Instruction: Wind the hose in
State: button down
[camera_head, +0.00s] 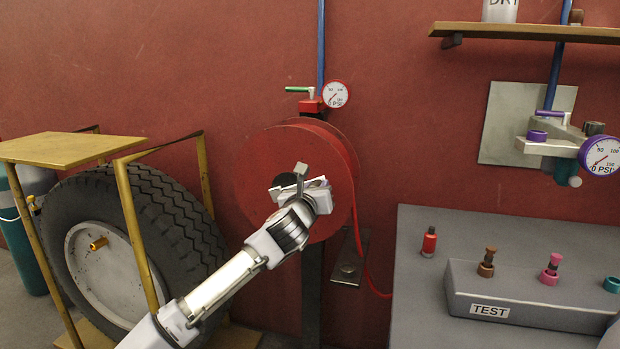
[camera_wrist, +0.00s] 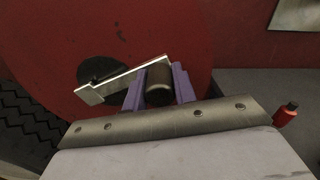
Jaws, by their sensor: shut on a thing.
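The red hose reel (camera_head: 262,168) is mounted on a dark post against the red wall, and its round face fills much of the wrist view (camera_wrist: 60,40). A red hose (camera_head: 362,255) runs down from the reel's right side toward the grey bench. The reel's crank has a flat metal arm (camera_wrist: 110,84) and a dark round handle (camera_wrist: 160,85). My gripper (camera_wrist: 160,88), with purple fingers, is shut on the crank handle, one finger on each side. In the head view my gripper (camera_head: 302,188) covers part of the reel's face and crank.
A big tyre (camera_head: 185,220) stands in a yellow frame (camera_head: 130,215) left of my arm. The grey bench (camera_head: 410,260) on the right carries a TEST block (camera_head: 520,308) and a red fitting (camera_head: 429,242). A red gauge (camera_head: 336,94) sits above the reel.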

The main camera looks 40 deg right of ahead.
jog(key=m, duration=0.1)
jog(key=f+m, duration=0.2)
jog(key=shift+s+d+f, duration=0.15)
jog(key=shift+s+d, duration=0.05)
jog(key=shift+s, duration=0.05)
jog(key=w+a+f+m+b, duration=0.1)
jog(key=w+a+f+m, duration=0.1)
jog(key=f+m, duration=0.3)
jog(key=w+a+f+m, duration=0.3)
jog(key=w+f+m, duration=0.2)
jog(key=m, duration=0.9)
jog(key=shift+w+a+f+m+b, duration=0.15)
jog(key=shift+a+f+m+b, duration=0.2)
jog(key=shift+f, duration=0.1)
jog(key=c, duration=1.1)
grip_release()
